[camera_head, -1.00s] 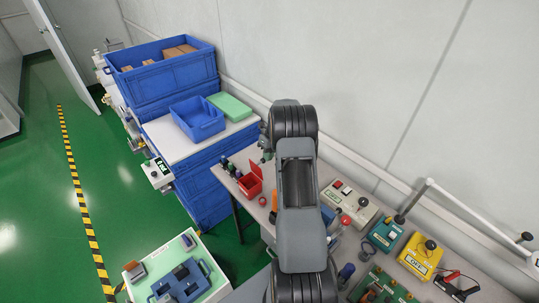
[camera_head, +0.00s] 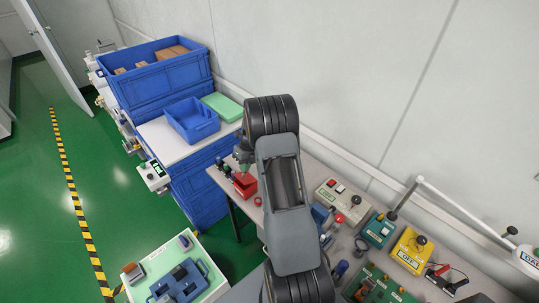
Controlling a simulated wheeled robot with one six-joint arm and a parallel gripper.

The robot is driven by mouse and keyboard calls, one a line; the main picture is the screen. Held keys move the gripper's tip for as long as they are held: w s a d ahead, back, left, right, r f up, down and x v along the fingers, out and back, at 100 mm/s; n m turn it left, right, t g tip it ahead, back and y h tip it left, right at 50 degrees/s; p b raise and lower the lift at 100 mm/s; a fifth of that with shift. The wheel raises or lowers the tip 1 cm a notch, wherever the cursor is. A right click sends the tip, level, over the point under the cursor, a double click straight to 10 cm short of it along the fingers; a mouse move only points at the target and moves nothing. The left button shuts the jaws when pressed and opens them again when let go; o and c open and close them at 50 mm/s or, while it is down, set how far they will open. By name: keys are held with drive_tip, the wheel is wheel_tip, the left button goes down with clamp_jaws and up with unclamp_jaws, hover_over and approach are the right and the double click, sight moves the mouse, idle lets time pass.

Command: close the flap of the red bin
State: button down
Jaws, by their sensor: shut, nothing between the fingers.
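The small red bin (camera_head: 245,186) stands on the table near its left end. My gripper (camera_head: 241,171) is directly over the bin, pointing down, with its fingertips at or just above the bin's top. The fingers look shut, with nothing seen between them. The flap no longer shows standing upright; it appears lowered over the bin's top. The gripper hides part of the top, so I cannot tell whether the flap lies fully flat or whether the fingers touch it.
Several small dark and red items (camera_head: 224,166) stand just left of the bin. A red ring (camera_head: 258,201) lies to its right. Tester boxes, among them a yellow one (camera_head: 412,252), fill the table's right side. Blue crates (camera_head: 160,78) stand behind on the left.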

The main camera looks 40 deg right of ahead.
drive_tip(key=shift+s+a+f, duration=0.1)
drive_tip(key=shift+a+f, duration=0.3)
drive_tip(key=shift+a, duration=0.4)
drive_tip(key=shift+s+a+f+h+b, duration=0.1)
drive_tip(key=shift+a+f+h+b, duration=0.55)
drive_tip(key=shift+h, duration=0.45)
drive_tip(key=shift+a+f+h+b, duration=0.6)
drive_tip(key=shift+a+h, duration=0.15)
drive_tip(key=shift+h, duration=0.35)
drive_tip(key=shift+s, duration=0.15)
